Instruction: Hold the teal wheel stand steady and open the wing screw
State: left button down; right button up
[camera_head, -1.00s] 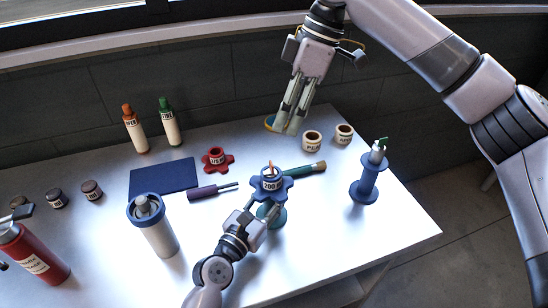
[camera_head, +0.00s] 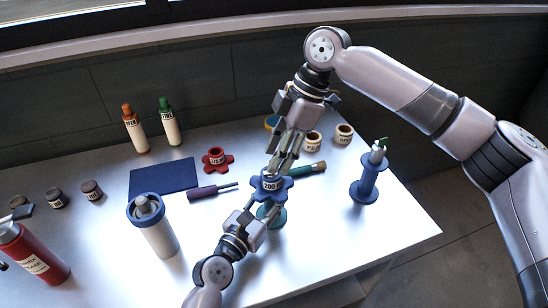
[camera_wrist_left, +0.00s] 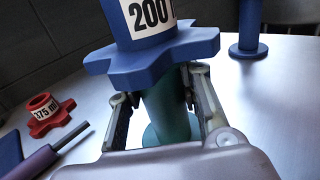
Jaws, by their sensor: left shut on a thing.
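The teal wheel stand (camera_head: 275,218) stands on the table with a blue lobed wheel (camera_head: 284,187) labelled 200 on top. In the left wrist view the teal post (camera_wrist_left: 172,112) rises from its round base to the blue wheel (camera_wrist_left: 150,62). My left gripper (camera_head: 262,211) is shut on the post just below the wheel, a finger on each side (camera_wrist_left: 160,98). My right gripper (camera_head: 272,172) points down at the top of the wheel; whether it touches is unclear. Its fingers hide the wing screw, and their gap cannot be judged.
A red lobed wheel (camera_head: 216,161), a purple-handled screwdriver (camera_head: 203,193) and a green-handled tool (camera_head: 308,168) lie close by. A blue spool stand (camera_head: 368,180) is to the right, a grey canister (camera_head: 160,237) to the left. The table's front right is clear.

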jog(key=shift+x, duration=0.9)
grip_shut()
